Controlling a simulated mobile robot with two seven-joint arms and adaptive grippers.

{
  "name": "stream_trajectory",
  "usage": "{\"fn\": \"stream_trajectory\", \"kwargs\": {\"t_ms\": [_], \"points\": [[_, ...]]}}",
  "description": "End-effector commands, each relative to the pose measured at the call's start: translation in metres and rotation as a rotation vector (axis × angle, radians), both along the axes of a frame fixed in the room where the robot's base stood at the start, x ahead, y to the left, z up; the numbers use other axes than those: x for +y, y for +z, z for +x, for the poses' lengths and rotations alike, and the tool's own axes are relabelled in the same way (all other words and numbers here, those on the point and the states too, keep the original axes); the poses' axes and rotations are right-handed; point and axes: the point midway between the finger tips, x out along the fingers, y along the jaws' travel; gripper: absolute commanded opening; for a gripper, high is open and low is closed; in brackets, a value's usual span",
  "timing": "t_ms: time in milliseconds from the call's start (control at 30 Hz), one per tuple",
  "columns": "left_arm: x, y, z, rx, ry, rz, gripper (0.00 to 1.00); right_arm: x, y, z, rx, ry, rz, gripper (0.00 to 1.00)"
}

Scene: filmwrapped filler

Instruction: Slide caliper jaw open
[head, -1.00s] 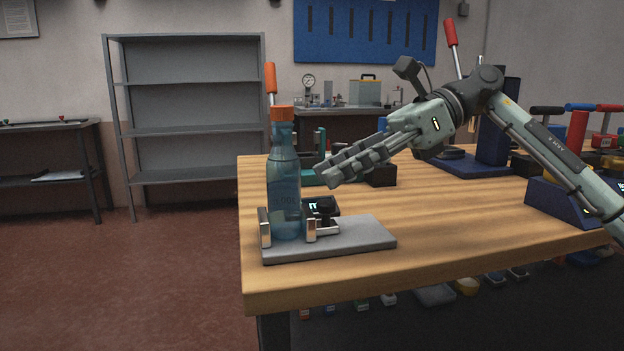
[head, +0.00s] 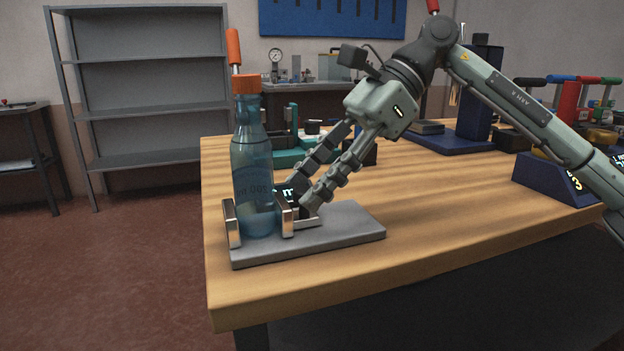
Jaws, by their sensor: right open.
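The caliper rests on a grey plate (head: 345,232) at the table's near left corner. Its left metal jaw (head: 232,223) and right metal jaw (head: 287,216) stand on either side of a blue bottle (head: 252,170) with an orange cap, which is upright. The dark display block (head: 287,192) with lit digits is behind the right jaw, partly hidden by the bottle and fingers. My right gripper (head: 305,198) is open, pointing down and left, with its fingertips at the display block and right jaw. I cannot tell whether they touch. My left gripper is not in view.
The wooden table (head: 440,225) is clear to the right of the plate. A teal fixture (head: 287,157) stands behind the caliper. A blue stand (head: 487,120) and a blue wedge-shaped box (head: 550,180) are farther right. Grey shelving (head: 150,95) stands behind at left.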

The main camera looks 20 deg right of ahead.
Motion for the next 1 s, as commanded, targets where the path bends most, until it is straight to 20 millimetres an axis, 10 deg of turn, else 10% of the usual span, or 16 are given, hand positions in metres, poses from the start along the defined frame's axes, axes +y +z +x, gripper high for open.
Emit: {"fn": "stream_trajectory", "kwargs": {"t_ms": [233, 600, 1000], "points": [[0.0, 0.0, 0.0, -0.001, 0.0, 0.0, 0.0, 0.001, -0.001, 0.0, 0.001, -0.001, 0.001, 0.44], [0.0, 0.0, 0.0, -0.001, 0.0, 0.0, 0.0, 0.001, -0.001, 0.0, 0.001, -0.001, 0.001, 0.0], [0.001, -0.002, 0.0, 0.002, 0.001, 0.001, 0.0, -0.01, -0.002, 0.001, 0.001, -0.004, 0.001, 0.0]]}}
